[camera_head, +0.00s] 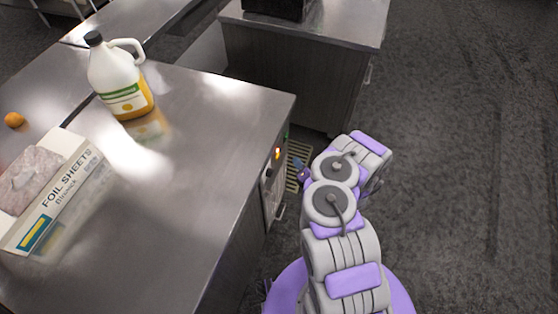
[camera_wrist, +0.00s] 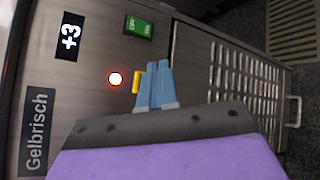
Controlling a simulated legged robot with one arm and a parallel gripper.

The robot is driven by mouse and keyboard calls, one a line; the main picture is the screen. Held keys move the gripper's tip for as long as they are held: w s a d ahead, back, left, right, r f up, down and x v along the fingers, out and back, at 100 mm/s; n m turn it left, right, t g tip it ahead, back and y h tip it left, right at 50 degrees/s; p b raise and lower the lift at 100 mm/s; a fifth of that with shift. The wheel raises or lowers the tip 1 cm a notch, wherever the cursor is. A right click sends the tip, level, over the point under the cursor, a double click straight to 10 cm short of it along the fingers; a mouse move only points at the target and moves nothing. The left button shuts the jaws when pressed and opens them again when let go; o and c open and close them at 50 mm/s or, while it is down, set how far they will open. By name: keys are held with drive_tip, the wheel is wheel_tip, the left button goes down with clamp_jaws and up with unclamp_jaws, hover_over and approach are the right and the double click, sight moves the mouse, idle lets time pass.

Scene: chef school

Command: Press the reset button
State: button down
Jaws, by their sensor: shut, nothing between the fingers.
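The front panel of a metal appliance fills the left of the wrist view. It carries a lit, red-rimmed round light (camera_wrist: 115,79), a green rocker switch (camera_wrist: 139,27) and a black display reading "+3" (camera_wrist: 69,36). A small yellow piece (camera_wrist: 137,82) shows just left of my fingers, partly hidden by them. No label marks a reset button, so I cannot tell which part it is. My gripper (camera_wrist: 158,66) has its blue fingers shut together and empty, in front of the panel. In the head view, my gripper (camera_head: 298,163) is beside the counter's right side, near a glowing orange light (camera_head: 277,153).
A slotted vent panel (camera_wrist: 235,75) lies right of the controls. The metal counter (camera_head: 205,150) bears a juice jug (camera_head: 115,75), a foil sheets box (camera_head: 60,195) and an orange (camera_head: 14,119). Another cabinet (camera_head: 300,70) stands behind. A floor grate (camera_head: 298,150) lies nearby; the floor at right is clear.

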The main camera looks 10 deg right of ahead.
sight(278, 156)
drive_tip(key=w+a, duration=0.1)
drive_tip(key=a, duration=0.1)
drive_tip(key=w+a+b, duration=0.1)
drive_tip(key=shift+a, duration=0.35)
drive_tip(key=shift+d, duration=0.15)
drive_tip(key=shift+w+a, duration=0.1)
drive_tip(key=shift+a, duration=0.15)
idle(1.6)
drive_tip(key=shift+w+a+p, duration=0.1)
drive_tip(key=shift+a+p, duration=0.15)
drive_tip(key=shift+p, duration=0.3)
